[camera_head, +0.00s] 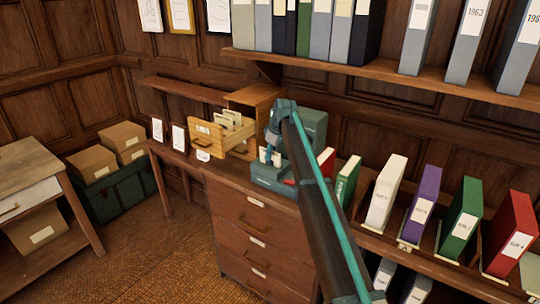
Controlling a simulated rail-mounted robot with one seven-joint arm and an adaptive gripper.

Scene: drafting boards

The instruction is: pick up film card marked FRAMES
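My gripper (269,153) is small in the head view. It points down over an open teal drawer (270,178), which extends from a teal box (314,123) on the dark wooden cabinet. A few pale cards (276,158) stand in this drawer, right by the gripper's fingers. I cannot tell whether the fingers touch a card or are open or shut. More pale cards (231,118) stand in the pulled-out drawer (208,138) of a light wooden box (254,97), just left of my arm. No card marking is legible at this size, so I cannot tell which is FRAMES.
A green binder (347,180) and a white binder (386,190) stand to the right among other binders. A shelf of binders (390,73) runs above. Small white label cards (179,137) stand at the left end of the surface. My arm hides part of the cabinet.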

